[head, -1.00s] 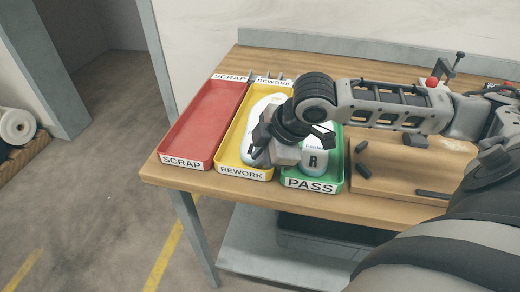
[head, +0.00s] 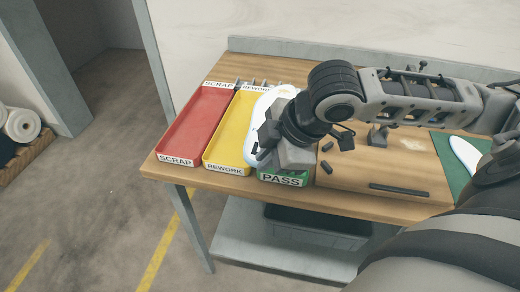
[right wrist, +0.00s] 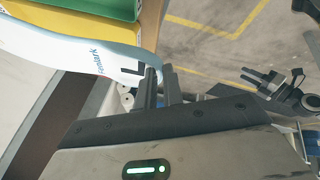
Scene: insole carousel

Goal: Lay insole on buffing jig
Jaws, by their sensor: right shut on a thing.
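My right gripper (head: 266,158) is shut on a white insole (head: 275,97) and holds it over the yellow and green trays. In the right wrist view the insole (right wrist: 80,52), with blue lettering, reaches left from the fingertips (right wrist: 160,84). The wooden board with black pegs and bars (head: 375,172), seemingly the buffing jig, lies right of the green tray and bears no insole. Another white insole (head: 465,152) lies on a green mat (head: 448,143). A dark two-pronged part, seemingly my left gripper (right wrist: 254,78), shows in the right wrist view; its opening is unclear.
The red SCRAP tray (head: 193,128), yellow REWORK tray (head: 226,141) and green PASS tray (head: 260,174) stand side by side on the wooden table. A metal post (head: 377,137) stands behind the board. A dark bin (head: 318,228) sits on the lower shelf.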

